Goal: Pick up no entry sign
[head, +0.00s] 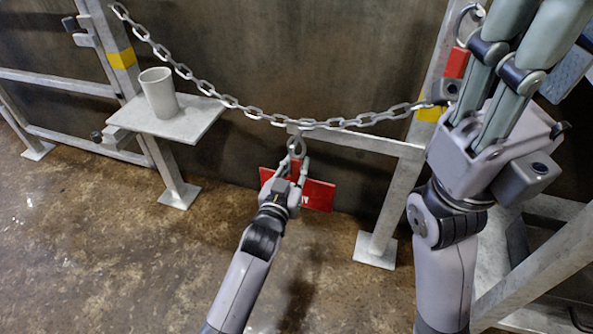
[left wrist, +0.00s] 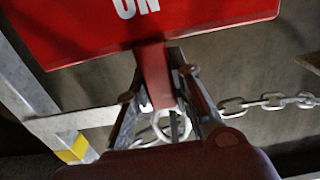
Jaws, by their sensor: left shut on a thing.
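The red no entry sign (head: 318,196) hangs below the middle of the chain, partly hidden behind my left gripper. In the left wrist view, the sign (left wrist: 200,20) shows white letters, and its narrow red tab runs between the fingers. My left gripper (head: 297,165) is shut on this tab, just beneath a metal ring (head: 297,146). The ring also shows beyond the fingers in the left wrist view (left wrist: 172,124). My right gripper (head: 535,30) is large and close at the upper right, and its fingertips lie outside the picture.
A metal chain (head: 190,75) sags across the front of the dark wall to a post at the right. A grey cup (head: 158,93) stands on a small metal shelf (head: 190,122) at the left. Metal rails and posts stand on both sides. The floor (head: 130,265) at the lower left is clear.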

